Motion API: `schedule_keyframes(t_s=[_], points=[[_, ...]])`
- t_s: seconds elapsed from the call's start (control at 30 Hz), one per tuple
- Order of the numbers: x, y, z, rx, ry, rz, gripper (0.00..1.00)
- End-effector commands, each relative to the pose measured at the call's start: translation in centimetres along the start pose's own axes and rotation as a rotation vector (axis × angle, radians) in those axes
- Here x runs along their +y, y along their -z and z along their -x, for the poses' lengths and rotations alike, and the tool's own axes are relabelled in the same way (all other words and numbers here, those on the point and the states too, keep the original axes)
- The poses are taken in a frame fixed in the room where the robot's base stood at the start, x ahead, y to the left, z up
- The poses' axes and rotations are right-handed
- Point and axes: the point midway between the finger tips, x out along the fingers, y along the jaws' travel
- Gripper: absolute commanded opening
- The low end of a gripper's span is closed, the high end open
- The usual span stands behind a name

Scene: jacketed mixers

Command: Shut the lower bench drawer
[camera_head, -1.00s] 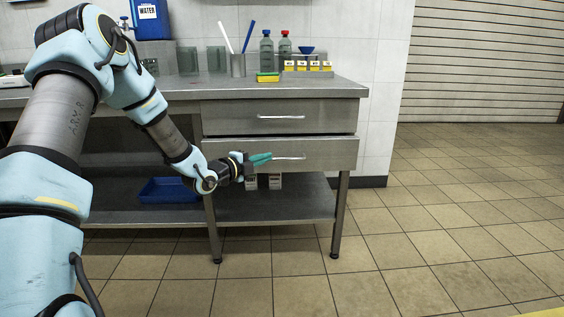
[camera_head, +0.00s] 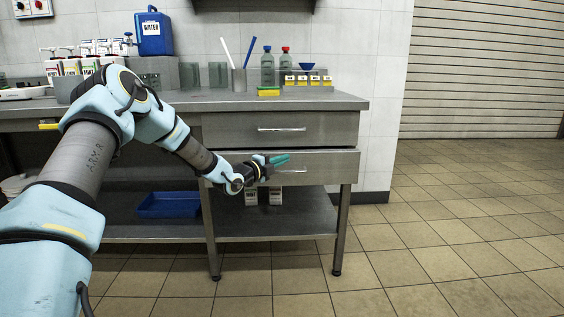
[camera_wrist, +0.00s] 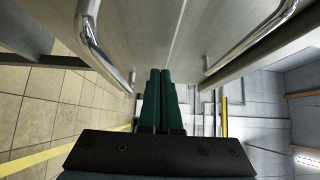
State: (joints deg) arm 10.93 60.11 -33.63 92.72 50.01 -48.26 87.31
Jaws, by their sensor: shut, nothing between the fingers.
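The lower bench drawer (camera_head: 328,168) is a grey metal front with a bar handle (camera_head: 298,171), below the upper drawer (camera_head: 335,125). Its front looks nearly in line with the upper one; I cannot tell whether a small opening is left. My gripper (camera_head: 286,158), with green fingers, is shut and empty in front of the lower drawer's upper part, left of its handle's right end. In the wrist view the fingers (camera_wrist: 160,74) point along the drawer fronts, near the seam between the lower drawer (camera_wrist: 140,25) and the upper drawer (camera_wrist: 200,25).
The bench top (camera_head: 220,103) holds bottles, a yellow sponge (camera_head: 268,91) and a blue water container (camera_head: 153,34). The lower shelf (camera_head: 270,222) holds a blue tray (camera_head: 168,205) and small cartons (camera_head: 263,194). The tiled floor (camera_head: 450,230) on the right is clear.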

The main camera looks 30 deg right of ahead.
Motion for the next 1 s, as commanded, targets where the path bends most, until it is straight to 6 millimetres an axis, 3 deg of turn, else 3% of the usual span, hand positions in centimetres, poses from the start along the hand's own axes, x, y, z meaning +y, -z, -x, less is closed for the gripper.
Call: schedule_keyframes(t_s=[0.53,0.8,1.0], points=[[0.1,-0.9,-0.8,-0.001,0.0,-0.001,0.0],[0.3,-3.5,-3.4,-0.001,0.001,-0.004,0.0],[0.0,-4.4,-4.3,-0.002,0.0,-0.002,0.0]])
